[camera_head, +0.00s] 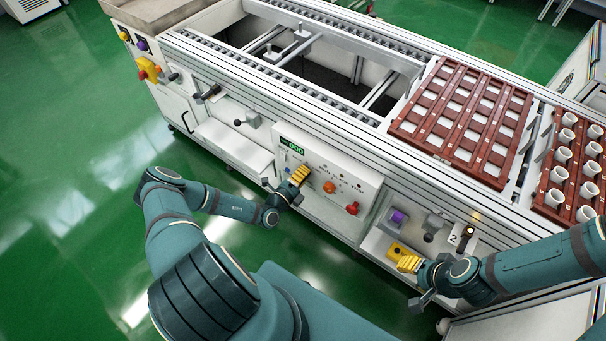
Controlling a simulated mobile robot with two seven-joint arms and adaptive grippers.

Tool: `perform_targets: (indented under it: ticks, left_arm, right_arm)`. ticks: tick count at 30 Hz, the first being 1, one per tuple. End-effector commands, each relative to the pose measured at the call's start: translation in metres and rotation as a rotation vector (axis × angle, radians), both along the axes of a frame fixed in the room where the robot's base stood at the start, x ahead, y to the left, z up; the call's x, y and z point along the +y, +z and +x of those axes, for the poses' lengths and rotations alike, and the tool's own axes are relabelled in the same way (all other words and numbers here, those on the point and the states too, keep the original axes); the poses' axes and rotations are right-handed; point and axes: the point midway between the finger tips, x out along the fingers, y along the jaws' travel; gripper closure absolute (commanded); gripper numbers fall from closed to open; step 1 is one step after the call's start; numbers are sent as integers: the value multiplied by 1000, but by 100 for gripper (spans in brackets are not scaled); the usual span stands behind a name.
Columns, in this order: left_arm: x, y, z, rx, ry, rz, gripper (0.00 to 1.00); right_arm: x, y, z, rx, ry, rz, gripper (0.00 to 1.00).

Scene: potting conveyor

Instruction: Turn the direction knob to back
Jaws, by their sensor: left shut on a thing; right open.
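The control panel (326,170) with a green digital display (296,149) is on the front of the conveyor. My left gripper (300,174) is at the left part of this panel, its yellow fingers shut on what appears to be the direction knob. The fingers hide the knob, so its pointing direction cannot be seen. An orange knob (329,187) and a red knob (352,208) are to the right on the same panel. My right gripper (409,263) is open at the lower right, just in front of a small yellow part (395,249) on the conveyor's front ledge.
A purple button (398,216), a grey lever (432,226) and a black-handled lever (468,236) are on the right front. A brown slotted tray (463,115) and a rack of white pots (571,165) are on top. Green floor lies open at left.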

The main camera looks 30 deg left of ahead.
Motion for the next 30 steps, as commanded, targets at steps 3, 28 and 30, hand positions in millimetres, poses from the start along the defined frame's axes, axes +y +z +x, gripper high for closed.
perform_targets:
  ticks: [3,28,30]
  left_arm:
    - [1,1,1,-3,2,0,100]
    - [5,0,-49,2,3,0,30]
    - [6,0,-63,1,3,1,30]
  right_arm:
    - [0,0,0,0,0,0,53]
    - [0,0,0,0,0,0,53]
    - [0,0,0,0,0,0,53]
